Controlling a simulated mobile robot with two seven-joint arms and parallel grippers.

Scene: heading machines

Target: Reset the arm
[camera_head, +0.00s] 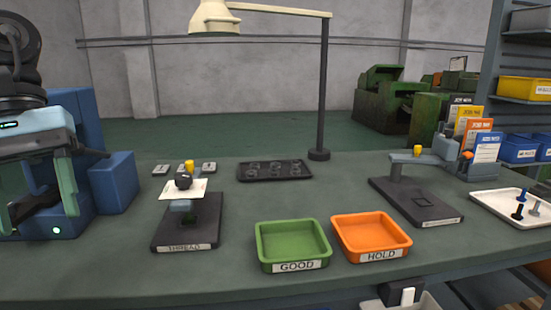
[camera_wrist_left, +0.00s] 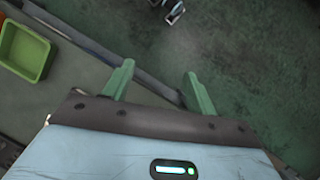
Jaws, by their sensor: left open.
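My left gripper (camera_head: 38,205) hangs at the left edge in the head view, its green fingers pointing down and spread apart. It is open, with nothing seen between the fingers. In the left wrist view, the fingers of my left gripper (camera_wrist_left: 158,78) are also apart and empty, over the table's edge and the green floor. My right gripper does not show clearly in either view.
The green GOOD tray (camera_head: 291,240) and orange HOLD tray (camera_head: 370,232) stand at the front of the table. The THREAD fixture (camera_head: 186,234) stands left of them, a second dark fixture (camera_head: 420,203) right. A lamp (camera_head: 323,100) stands behind. Blue blocks (camera_head: 112,182) are beside my left gripper.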

